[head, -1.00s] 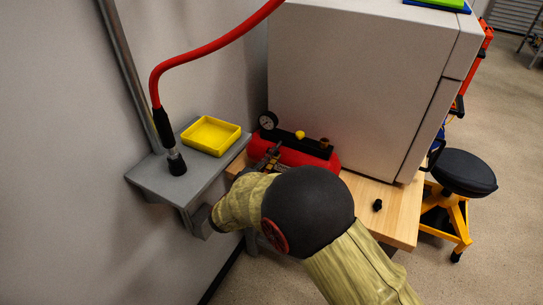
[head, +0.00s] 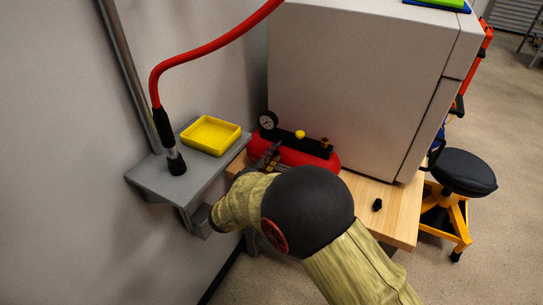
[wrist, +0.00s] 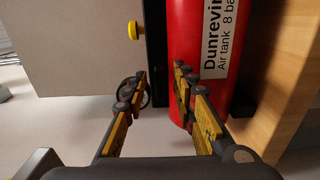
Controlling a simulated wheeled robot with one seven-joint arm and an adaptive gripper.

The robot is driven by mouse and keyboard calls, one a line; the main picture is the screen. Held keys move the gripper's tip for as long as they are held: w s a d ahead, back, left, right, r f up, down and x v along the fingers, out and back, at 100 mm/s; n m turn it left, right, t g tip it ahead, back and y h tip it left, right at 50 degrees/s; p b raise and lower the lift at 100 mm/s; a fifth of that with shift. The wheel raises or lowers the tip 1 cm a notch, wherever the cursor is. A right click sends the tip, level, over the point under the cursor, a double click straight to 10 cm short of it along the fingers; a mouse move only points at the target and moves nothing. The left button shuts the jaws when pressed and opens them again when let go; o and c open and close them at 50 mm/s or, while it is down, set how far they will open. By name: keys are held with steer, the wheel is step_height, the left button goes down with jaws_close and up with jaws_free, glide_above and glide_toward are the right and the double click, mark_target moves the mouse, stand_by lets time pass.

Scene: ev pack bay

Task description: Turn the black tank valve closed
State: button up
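The red air tank (head: 325,159) lies on the wooden bench, with a black bar along its top, a white-faced gauge (head: 268,120) at its left end and a yellow knob (head: 300,134) on top. In the wrist view the tank (wrist: 190,60) fills the upper middle, with the yellow knob (wrist: 133,31) beside it. A dark ring (wrist: 146,97) shows behind the left finger; I cannot tell whether it is the black valve or the gauge. My gripper (wrist: 160,76) is open at the tank's near end, and nothing shows held. In the head view my gripper (head: 268,160) is partly hidden by my arm.
A grey shelf (head: 150,182) with a yellow tray (head: 211,135) and a red hose (head: 220,41) is at left. A large grey cabinet (head: 355,80) stands behind the tank. A small black piece (head: 377,204) sits on the bench (head: 398,220). A black stool (head: 462,172) stands at right.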

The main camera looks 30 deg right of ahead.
steer(key=v, duration=1.2)
